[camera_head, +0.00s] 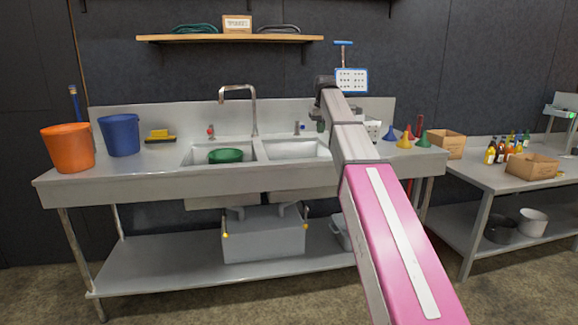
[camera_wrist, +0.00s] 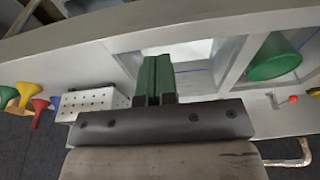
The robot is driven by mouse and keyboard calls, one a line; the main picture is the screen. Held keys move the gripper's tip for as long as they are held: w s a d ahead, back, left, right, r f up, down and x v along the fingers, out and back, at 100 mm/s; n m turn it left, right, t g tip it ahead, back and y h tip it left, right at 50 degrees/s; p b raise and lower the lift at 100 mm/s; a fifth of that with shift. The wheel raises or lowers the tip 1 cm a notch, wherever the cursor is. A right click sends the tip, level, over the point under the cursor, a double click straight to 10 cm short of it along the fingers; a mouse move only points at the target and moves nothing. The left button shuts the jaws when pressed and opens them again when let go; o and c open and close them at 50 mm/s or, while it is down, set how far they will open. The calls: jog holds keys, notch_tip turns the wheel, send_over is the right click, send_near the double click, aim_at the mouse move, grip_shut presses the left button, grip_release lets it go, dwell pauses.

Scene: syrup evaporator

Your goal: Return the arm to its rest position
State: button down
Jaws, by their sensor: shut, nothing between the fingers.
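My arm, with a pink link, stretches forward from the lower right of the head view to above the sink counter (camera_head: 120,172). My gripper (camera_head: 320,126) hangs at its far end, over the back of the right basin (camera_head: 297,149). In the wrist view my gripper (camera_wrist: 157,70) shows as two dark green fingers pressed together, with nothing between them. The basin lies beyond the fingers in that view. A white perforated box (camera_wrist: 92,104) is beside the fingers at left; most of it is hidden behind my arm in the head view.
Coloured funnels (camera_head: 404,141) stand right of my arm. An orange bucket (camera_head: 68,148) and a blue bucket (camera_head: 120,136) are at left. A faucet (camera_head: 253,110) rises behind the basins. A shelf (camera_head: 230,38) hangs above.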

jog(key=s+d+f, duration=0.1)
jog(key=s+f, duration=0.3)
jog(key=f, duration=0.5)
jog(key=s+d+f+m+g, duration=0.1)
jog(key=s+f, duration=0.3)
jog(key=f, duration=0.5)
jog(key=s+d+f, duration=0.1)
jog(key=s+f, duration=0.3)
jog(key=f, duration=0.6)
jog(key=s+d+f+m+g, duration=0.1)
jog(key=s+d+f, duration=0.2)
jog(key=s+f, duration=1.7)
jog(key=shift+s+f, duration=0.35)
jog(key=shift+s, duration=0.45)
